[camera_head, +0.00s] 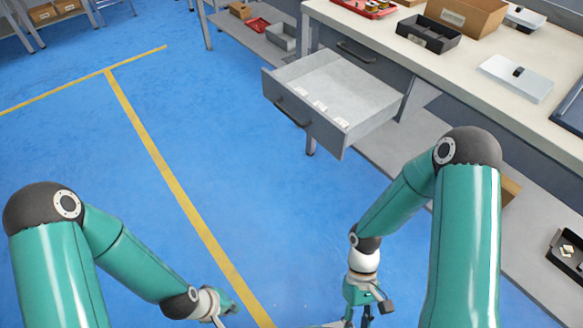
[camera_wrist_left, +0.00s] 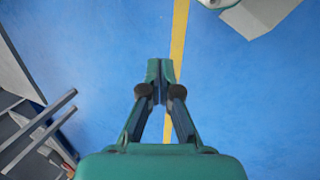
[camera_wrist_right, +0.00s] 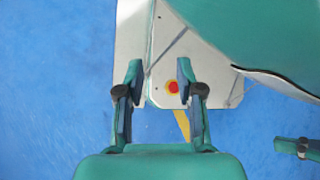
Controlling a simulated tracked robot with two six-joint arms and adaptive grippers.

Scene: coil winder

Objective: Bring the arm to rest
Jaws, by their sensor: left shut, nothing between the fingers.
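My left arm comes down from the left side of the head view, and its gripper (camera_head: 230,309) hangs low over the blue floor. In the left wrist view my left gripper (camera_wrist_left: 160,70) is shut with its fingertips together and nothing between them. My right arm is bent downward on the right of the head view. Its gripper (camera_head: 358,314) is near the bottom edge, partly cut off. In the right wrist view my right gripper (camera_wrist_right: 160,72) is open and empty, its fingers apart.
An open grey drawer (camera_head: 334,90) juts from the workbench (camera_head: 430,75), with several small white pieces along its front. Blue floor with yellow lines (camera_head: 165,172) is clear at left.

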